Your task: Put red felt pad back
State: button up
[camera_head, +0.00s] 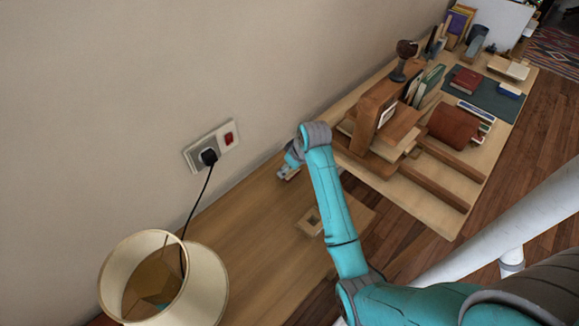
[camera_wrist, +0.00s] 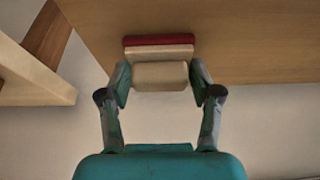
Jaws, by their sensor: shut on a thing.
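The red felt pad (camera_wrist: 160,40) shows in the wrist view as a thin dark red layer along a pale wooden block (camera_wrist: 160,75). My gripper (camera_wrist: 159,82) is shut on this block, one finger at each side of it. The red layer lies on the side away from my palm, over the wooden tabletop in the picture; I cannot tell whether it touches the wood. In the head view my gripper (camera_head: 287,171) is near the wall at the back edge of the tabletop, and the pad is too small to make out there.
A small square wooden piece with an opening (camera_head: 312,220) sits on the tabletop (camera_head: 255,225), partly behind my arm. A wooden stand (camera_head: 376,108) with books is to the right. A lampshade (camera_head: 150,275) is lower left. A plug and cord (camera_head: 209,156) hang from the wall socket.

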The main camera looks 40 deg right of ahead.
jog(key=shift+f, duration=0.15)
jog(key=o, duration=1.1)
jog(key=v, duration=1.2)
